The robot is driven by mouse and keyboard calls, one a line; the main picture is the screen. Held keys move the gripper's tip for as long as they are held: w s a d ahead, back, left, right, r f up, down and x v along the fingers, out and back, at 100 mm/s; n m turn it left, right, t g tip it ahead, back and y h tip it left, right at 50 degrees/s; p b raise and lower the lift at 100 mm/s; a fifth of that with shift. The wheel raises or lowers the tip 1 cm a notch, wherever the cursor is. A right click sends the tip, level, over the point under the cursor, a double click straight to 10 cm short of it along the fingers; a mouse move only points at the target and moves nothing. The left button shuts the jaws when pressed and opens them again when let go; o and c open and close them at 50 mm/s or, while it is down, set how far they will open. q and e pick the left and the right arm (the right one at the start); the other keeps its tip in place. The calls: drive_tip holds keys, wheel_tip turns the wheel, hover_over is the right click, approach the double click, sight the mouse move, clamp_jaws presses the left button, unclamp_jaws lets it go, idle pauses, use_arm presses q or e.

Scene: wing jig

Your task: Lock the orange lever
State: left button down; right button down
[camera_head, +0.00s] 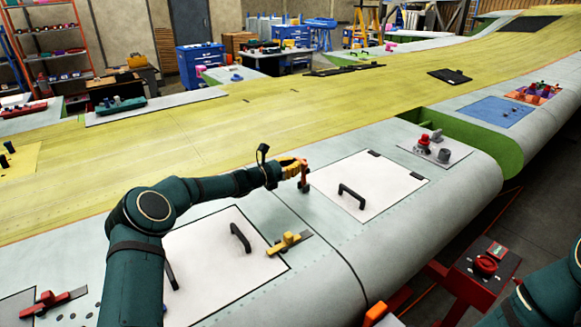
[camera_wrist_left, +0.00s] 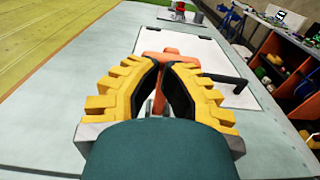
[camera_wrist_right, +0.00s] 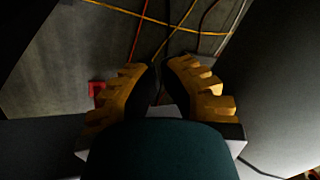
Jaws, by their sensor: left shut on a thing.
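The orange lever (camera_head: 304,176) stands on the grey wing skin beside the left edge of a white panel. My left gripper (camera_head: 292,164) is shut on it, with the arm reaching in from the left. In the left wrist view, the orange lever (camera_wrist_left: 172,54) shows between and beyond the yellow-and-black fingers (camera_wrist_left: 164,72); its lower part is partly hidden by them. My right gripper (camera_wrist_right: 160,70) shows only in its own wrist view. Its fingertips are close together with nothing seen between them, over a dark floor.
The white panel (camera_head: 390,190) has a black handle (camera_head: 351,196). A nearer white panel (camera_head: 205,275) has a yellow lever (camera_head: 288,242) at its edge. A red lever (camera_head: 45,300) lies at the lower left. A plate with red and grey knobs (camera_head: 435,148) sits farther right. Cables cross the floor (camera_wrist_right: 190,30).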

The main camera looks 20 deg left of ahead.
sight(301, 159)
use_arm(q)
drive_tip(key=shift+r+x, duration=0.2)
drive_tip(key=shift+x, duration=0.75)
drive_tip(key=shift+r+x, duration=0.25)
drive_tip(key=shift+x, duration=0.75)
drive_tip(key=shift+w+d+p, duration=0.3)
drive_tip(key=shift+w+d, duration=0.05)
drive_tip(key=shift+w, duration=0.1)
drive_tip(key=shift+g+y, duration=0.5)
drive_tip(key=shift+g, duration=0.1)
drive_tip(key=x, duration=0.2)
drive_tip(key=f+p+x, duration=0.1)
drive_tip(key=x, duration=0.2)
drive_tip(key=shift+s+f, duration=0.1)
drive_tip(key=shift+f, duration=0.05)
drive_tip(key=shift+d, duration=0.1)
drive_tip(key=shift+w+d+f+g+y+p, duration=0.2)
drive_tip(key=shift+w+f+g+y+p, duration=0.2)
drive_tip(key=shift+g, duration=0.1)
use_arm(e)
drive_tip(key=shift+w+d+r, duration=0.2)
drive_tip(key=shift+w+r, duration=0.05)
drive_tip(key=shift+r, duration=0.35)
drive_tip(key=shift+w+d+r, duration=0.2)
drive_tip(key=shift+w+r, duration=0.05)
drive_tip(key=shift+r, duration=0.3)
